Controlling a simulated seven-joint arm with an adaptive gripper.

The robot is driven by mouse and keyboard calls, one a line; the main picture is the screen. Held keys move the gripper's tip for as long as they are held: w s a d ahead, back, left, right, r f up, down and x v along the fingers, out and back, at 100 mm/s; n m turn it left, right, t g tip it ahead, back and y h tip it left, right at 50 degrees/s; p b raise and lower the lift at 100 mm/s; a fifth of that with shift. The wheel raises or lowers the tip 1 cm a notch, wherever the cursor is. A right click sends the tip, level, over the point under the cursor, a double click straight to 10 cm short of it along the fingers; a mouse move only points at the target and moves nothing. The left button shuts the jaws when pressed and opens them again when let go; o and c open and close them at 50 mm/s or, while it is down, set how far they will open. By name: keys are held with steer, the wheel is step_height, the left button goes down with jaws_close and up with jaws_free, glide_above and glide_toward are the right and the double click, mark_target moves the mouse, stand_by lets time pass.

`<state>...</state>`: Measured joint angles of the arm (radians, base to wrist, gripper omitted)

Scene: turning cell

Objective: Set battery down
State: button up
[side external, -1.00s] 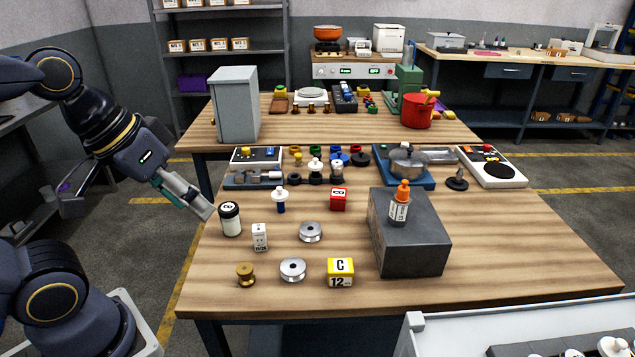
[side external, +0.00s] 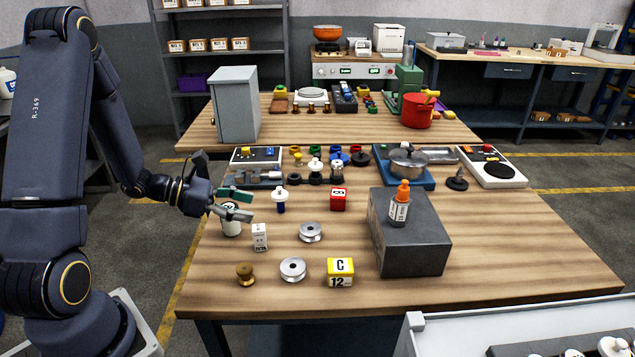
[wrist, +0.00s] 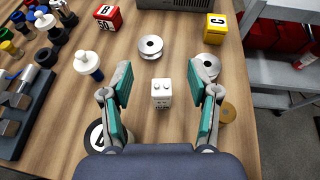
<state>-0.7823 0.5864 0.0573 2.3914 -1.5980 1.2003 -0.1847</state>
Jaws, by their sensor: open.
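My gripper (side external: 247,205) is open and empty, above the table's left edge area, higher than the block. In the wrist view the open gripper (wrist: 160,72) has a green-padded finger on each side.
Nearby stand metal spools (side external: 311,232), a brass knob (side external: 245,273), a yellow C block (side external: 341,272), a red B block (side external: 339,199) and a white-topped blue peg (side external: 280,200). A dark grey block (side external: 415,245) carries an orange-capped bottle (side external: 399,205). The front right tabletop is clear.

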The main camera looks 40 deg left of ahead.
mark_target(258, 227)
step_height(258, 227, down, 4)
steer(key=shift+r, duration=0.2)
step_height(258, 227, down, 3)
steer(key=shift+r, duration=0.15)
steer(key=shift+x, duration=1.2)
steer(key=shift+w+d, duration=0.2)
steer(key=shift+d, duration=0.05)
steer(key=shift+c, duration=0.3)
jaws_close()
